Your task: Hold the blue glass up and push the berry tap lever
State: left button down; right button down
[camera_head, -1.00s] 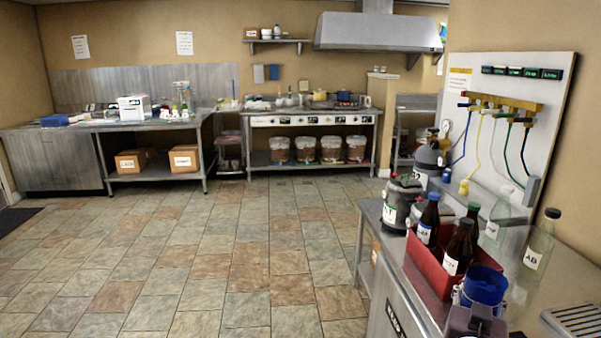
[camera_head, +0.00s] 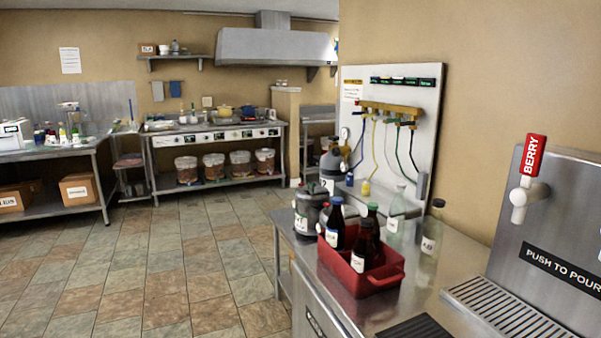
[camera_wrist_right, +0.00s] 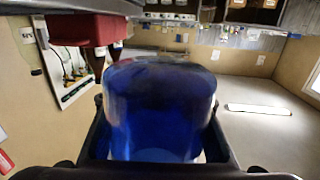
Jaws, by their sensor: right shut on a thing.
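The berry tap lever (camera_head: 532,157) is a red handle marked BERRY, standing upright on a white tap body (camera_head: 527,200) at the right of the head view. The tap is on a steel panel (camera_head: 570,215) with a PUSH TO POUR label, above a slotted drip tray (camera_head: 520,310). In the right wrist view my right gripper (camera_wrist_right: 157,108) is shut around the blue glass (camera_wrist_right: 155,85), with a finger on each side. The glass is outside the head view, so its place relative to the tap cannot be told. My left gripper is not in view.
A red crate (camera_head: 372,284) with dark bottles stands on the steel counter (camera_head: 435,275). Clear bottles (camera_head: 431,242) and a grey canister (camera_head: 309,208) stand near it. A hose board (camera_head: 430,110) is behind. A dark mat (camera_head: 415,329) lies at the counter's front.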

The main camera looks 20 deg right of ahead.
aim_at(535, 144)
jog(key=i+j+z, duration=0.1)
jog(key=j+z, duration=0.3)
jog(key=i+j+z, duration=0.15)
jog(key=z, duration=0.25)
jog(key=i+j+z, duration=0.25)
jog(key=z, duration=0.2)
jog(key=i+j+z, duration=0.15)
jog(key=j+z, duration=0.25)
jog(key=i+j+z, duration=0.15)
jog(key=z, duration=0.3)
jog(key=i+j+z, duration=0.15)
jog(key=z, duration=0.2)
jog(key=i+j+z, duration=0.1)
jog(key=j+z, duration=0.25)
